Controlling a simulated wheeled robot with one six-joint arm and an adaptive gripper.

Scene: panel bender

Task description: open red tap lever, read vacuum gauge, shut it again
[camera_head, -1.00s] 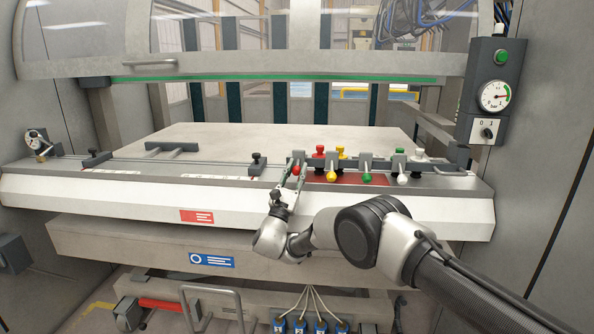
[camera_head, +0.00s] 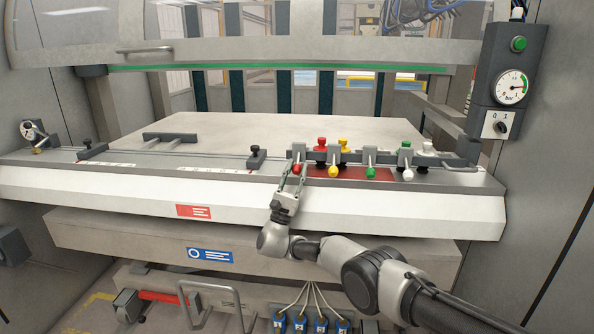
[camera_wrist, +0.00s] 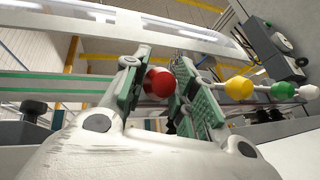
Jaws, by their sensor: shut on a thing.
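The red tap lever's ball knob (camera_head: 297,169) is at the left end of a row of coloured levers on the machine's front ledge. My gripper (camera_head: 292,178) reaches up to it from below and is shut on it. In the wrist view the red knob (camera_wrist: 160,82) sits between the green-padded fingers. The lever's stem is mostly hidden. The exact value is too small to read.
Yellow (camera_head: 333,171), green (camera_head: 370,173) and white (camera_head: 408,174) lever knobs stand close to the right of the red one. A black knob (camera_head: 256,153) is to the left. A green button (camera_head: 519,44) and a selector switch (camera_head: 502,127) flank the gauge.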

